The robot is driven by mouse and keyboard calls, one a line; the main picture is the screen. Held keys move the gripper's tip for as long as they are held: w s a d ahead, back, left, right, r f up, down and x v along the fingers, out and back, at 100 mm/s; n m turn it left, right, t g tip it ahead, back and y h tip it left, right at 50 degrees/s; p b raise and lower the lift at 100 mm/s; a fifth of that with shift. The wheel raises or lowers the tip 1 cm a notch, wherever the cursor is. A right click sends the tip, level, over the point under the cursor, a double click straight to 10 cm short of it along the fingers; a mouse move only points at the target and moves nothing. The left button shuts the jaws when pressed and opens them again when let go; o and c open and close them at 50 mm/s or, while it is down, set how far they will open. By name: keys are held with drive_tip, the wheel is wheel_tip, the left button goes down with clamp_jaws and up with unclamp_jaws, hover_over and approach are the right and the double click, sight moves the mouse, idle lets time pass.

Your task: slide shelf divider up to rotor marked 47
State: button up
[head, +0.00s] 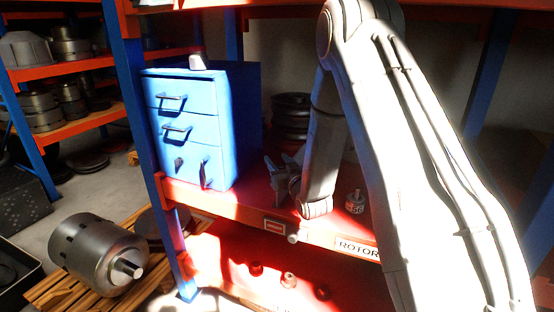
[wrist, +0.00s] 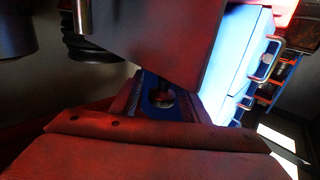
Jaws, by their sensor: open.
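My gripper (head: 282,172) is dark and open. It is low over the red shelf (head: 325,228), right of the blue drawer cabinet. A small metal rotor (head: 355,203) stands on the shelf to the right of my arm's end. Its front has a dark number that looks like 56, but I cannot read it surely. I cannot make out a rotor marked 47. In the wrist view a flat greyish plate (wrist: 150,35) stands close in front of the gripper. I cannot tell whether it is the shelf divider or the cabinet's side. My arm hides part of the shelf.
The blue cabinet (head: 187,135) bounds the shelf at the left. Dark stacked discs (head: 290,112) stand at the back. A ROTOR label (head: 357,248) is on the shelf's front edge. A large metal rotor (head: 92,250) lies on a wooden pallet (head: 58,290) at lower left.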

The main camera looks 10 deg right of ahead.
sight(284, 167)
drive_tip(key=shift+w+a, duration=0.1)
drive_tip(key=shift+w, duration=0.05)
clamp_jaws()
drive_tip(key=shift+b, duration=0.45)
unclamp_jaws()
drive_tip(key=shift+s, duration=0.2)
drive_tip(key=s+b, duration=0.1)
drive_tip(key=s, duration=0.2)
drive_tip(key=s+d+b, duration=0.1)
drive_tip(key=s, duration=0.3)
drive_tip(key=shift+s+d, duration=0.2)
drive_tip(key=shift+s, duration=0.05)
